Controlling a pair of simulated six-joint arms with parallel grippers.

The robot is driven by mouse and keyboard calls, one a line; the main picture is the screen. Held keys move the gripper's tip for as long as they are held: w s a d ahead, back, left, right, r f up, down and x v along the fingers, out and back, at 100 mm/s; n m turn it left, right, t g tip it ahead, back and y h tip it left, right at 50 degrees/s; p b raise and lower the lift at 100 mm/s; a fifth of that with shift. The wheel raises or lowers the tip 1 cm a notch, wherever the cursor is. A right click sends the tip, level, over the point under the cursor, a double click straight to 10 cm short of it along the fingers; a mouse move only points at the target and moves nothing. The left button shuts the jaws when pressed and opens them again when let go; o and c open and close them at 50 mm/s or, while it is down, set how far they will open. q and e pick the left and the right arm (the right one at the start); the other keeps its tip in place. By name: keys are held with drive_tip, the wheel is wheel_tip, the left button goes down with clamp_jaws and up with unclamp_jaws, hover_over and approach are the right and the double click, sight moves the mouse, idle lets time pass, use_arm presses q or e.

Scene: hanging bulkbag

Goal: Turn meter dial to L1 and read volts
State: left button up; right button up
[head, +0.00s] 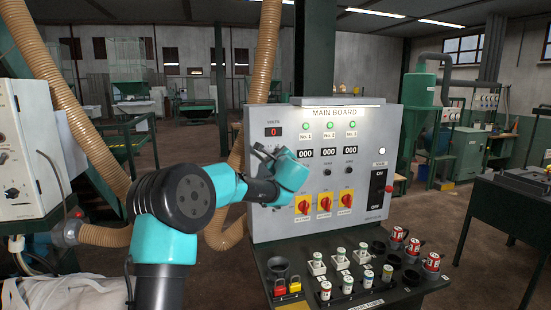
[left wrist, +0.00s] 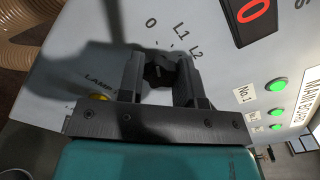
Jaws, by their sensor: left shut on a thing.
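The black meter dial (left wrist: 158,75) sits on the grey panel (head: 370,130) between the two fingers of my left gripper (left wrist: 160,68). The fingers are shut on it. Marks 0, L1 and L2 show on the panel beyond it; I cannot tell which one the dial points at. In the head view my left gripper (head: 260,152) reaches the upper left of the panel, and my arm hides the dial. The volts display (head: 273,132) above it reads a red 0, also in part in the left wrist view (left wrist: 254,12). My right gripper is not in view.
Green lamps (head: 329,125), counters and red-yellow switches (head: 325,204) fill the panel right of my gripper. A yellow lamp (left wrist: 100,97) is by the left finger. Below is a shelf with several cups and labelled pots (head: 325,290). A ribbed hose (head: 262,75) hangs behind.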

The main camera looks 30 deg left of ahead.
use_arm(q)
drive_tip(key=shift+m, duration=3.9)
drive_tip(key=o, duration=0.9)
drive_tip(key=shift+o, duration=0.2)
